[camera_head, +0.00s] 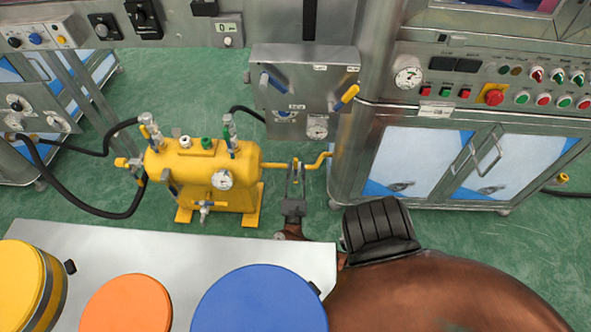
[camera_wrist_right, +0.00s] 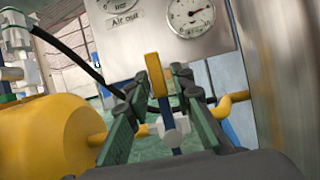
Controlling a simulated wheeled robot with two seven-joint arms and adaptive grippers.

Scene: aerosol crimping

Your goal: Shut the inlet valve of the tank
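The yellow tank (camera_head: 203,172) stands on the green floor in the head view, with a yellow pipe (camera_head: 275,165) leaving its right side. It also fills the left of the wrist view (camera_wrist_right: 45,135). In the wrist view a valve on this pipe has a grey-white body (camera_wrist_right: 173,128) and an upright lever with a yellow grip (camera_wrist_right: 157,75). My right gripper (camera_head: 296,172) reaches the pipe. In the wrist view (camera_wrist_right: 163,95) its green-padded fingers are apart, with the lever showing between them; contact is not visible. My left gripper is not in view.
A steel panel (camera_head: 300,65) with gauges and levers hangs behind the pipe. A steel cabinet (camera_head: 345,150) stands close on the right. A white table (camera_head: 190,250) with coloured drums is in front. Black hoses (camera_head: 75,205) run left of the tank.

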